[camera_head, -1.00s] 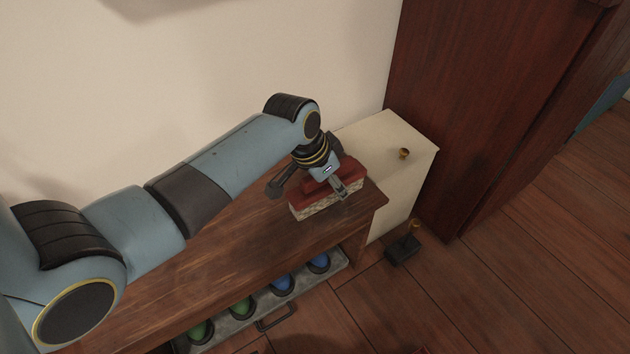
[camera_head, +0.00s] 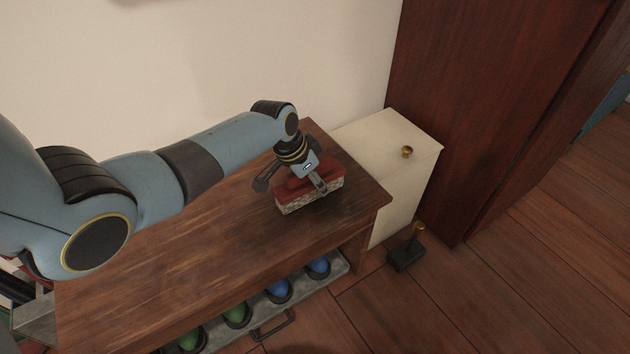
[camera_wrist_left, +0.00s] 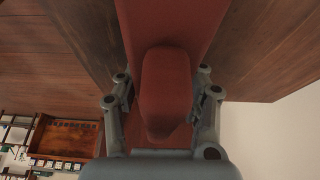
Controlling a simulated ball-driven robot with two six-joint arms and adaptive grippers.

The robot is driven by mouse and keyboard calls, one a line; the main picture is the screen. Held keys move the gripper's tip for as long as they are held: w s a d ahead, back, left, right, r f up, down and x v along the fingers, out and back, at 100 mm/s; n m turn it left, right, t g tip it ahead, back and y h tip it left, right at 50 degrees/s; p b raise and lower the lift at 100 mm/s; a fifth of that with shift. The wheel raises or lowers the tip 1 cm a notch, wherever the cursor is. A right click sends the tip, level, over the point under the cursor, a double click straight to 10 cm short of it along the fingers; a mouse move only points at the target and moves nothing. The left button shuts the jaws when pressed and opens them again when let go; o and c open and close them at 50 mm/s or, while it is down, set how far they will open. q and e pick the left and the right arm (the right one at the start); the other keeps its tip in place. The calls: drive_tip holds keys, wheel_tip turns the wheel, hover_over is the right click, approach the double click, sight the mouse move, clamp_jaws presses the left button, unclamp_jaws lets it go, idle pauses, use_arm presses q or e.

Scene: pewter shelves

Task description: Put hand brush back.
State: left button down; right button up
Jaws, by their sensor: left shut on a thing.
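The hand brush (camera_head: 312,193) has a red back and handle with pale bristles below. It is at the far right part of the wooden bench top (camera_head: 180,264). My left gripper (camera_head: 300,186) is shut on its red handle, with the fingers on both sides. In the left wrist view the red handle (camera_wrist_left: 166,90) stands between the fingers of my left gripper (camera_wrist_left: 165,105), with the red back (camera_wrist_left: 165,22) behind it. I cannot tell whether the bristles touch the bench top or hang just above it. My right gripper is not in view.
A cream cabinet (camera_head: 385,135) with a brass knob (camera_head: 407,152) adjoins the bench's right end. A grey tray (camera_head: 335,270) with green and blue items sits under the bench. A dark block with a brass-coloured top (camera_head: 406,254) stands on the floor. The bench top's left part is clear.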

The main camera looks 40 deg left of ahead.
use_arm(q)
drive_tip(key=shift+f, duration=0.15)
drive_tip(key=c, duration=1.1)
unclamp_jaws()
drive_tip(key=o, duration=0.3)
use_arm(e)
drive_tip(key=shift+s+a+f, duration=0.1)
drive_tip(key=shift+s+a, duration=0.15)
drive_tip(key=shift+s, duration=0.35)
use_arm(q)
drive_tip(key=shift+o, duration=0.2)
drive_tip(key=p+v, duration=0.5)
drive_tip(key=v, duration=0.6)
drive_tip(key=shift+w, duration=0.1)
drive_tip(key=shift+s+r, duration=0.25)
drive_tip(key=shift+r, duration=0.45)
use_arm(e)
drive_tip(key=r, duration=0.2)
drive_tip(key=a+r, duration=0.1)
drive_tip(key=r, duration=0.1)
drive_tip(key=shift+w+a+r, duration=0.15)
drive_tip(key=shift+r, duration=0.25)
use_arm(q)
drive_tip(key=shift+s+f, duration=0.1)
